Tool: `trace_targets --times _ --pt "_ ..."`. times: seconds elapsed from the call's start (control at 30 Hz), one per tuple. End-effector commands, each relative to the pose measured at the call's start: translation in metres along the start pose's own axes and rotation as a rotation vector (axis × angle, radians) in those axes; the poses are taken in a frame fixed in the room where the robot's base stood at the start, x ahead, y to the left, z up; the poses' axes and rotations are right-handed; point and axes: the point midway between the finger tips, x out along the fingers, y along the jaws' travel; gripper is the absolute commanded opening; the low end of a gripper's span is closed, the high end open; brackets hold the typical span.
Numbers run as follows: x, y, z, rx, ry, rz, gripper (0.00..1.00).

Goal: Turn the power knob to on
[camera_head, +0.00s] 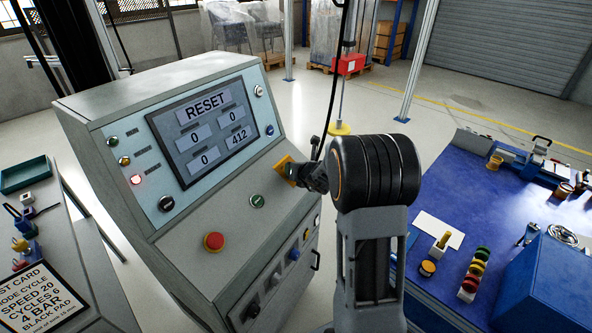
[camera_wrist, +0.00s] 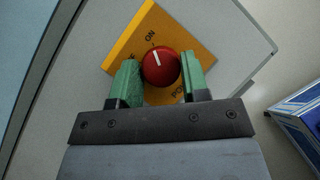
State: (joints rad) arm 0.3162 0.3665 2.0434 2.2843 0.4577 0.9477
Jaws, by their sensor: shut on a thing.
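The power knob (camera_wrist: 160,67) is a round red knob with a white pointer line, on a yellow plate (camera_wrist: 183,35) with black lettering. In the wrist view the white line points up and slightly left, toward the word ON. My gripper (camera_wrist: 160,75) has green finger pads on both sides of the knob and is shut on it. In the head view my gripper (camera_head: 297,174) is at the right end of the console's sloped panel, over the yellow plate (camera_head: 284,167). The knob is hidden there by my gripper.
The console (camera_head: 190,70) has a screen (camera_head: 203,130) reading RESET, 0, 0, 0 and 412. A red mushroom button (camera_head: 214,241) and a green button (camera_head: 257,201) sit left of my gripper. A blue-topped bench (camera_head: 480,215) with tools stands at right.

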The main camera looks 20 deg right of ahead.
Motion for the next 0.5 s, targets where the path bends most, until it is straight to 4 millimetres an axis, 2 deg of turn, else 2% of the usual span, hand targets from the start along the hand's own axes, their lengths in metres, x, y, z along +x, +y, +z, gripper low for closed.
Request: trace_targets --times 0.17,0.2,0.27,0.5 --pt "-0.0005 -0.0009 0.0028 0.002 -0.006 -0.002 0.18" --pt "-0.0005 -0.0009 0.0027 0.002 -0.005 -0.002 0.45" --pt "-0.0004 -0.0007 0.0024 0.001 -0.005 -0.001 0.50" --pt "-0.0004 0.0008 0.0010 -0.001 -0.002 0.001 0.51"
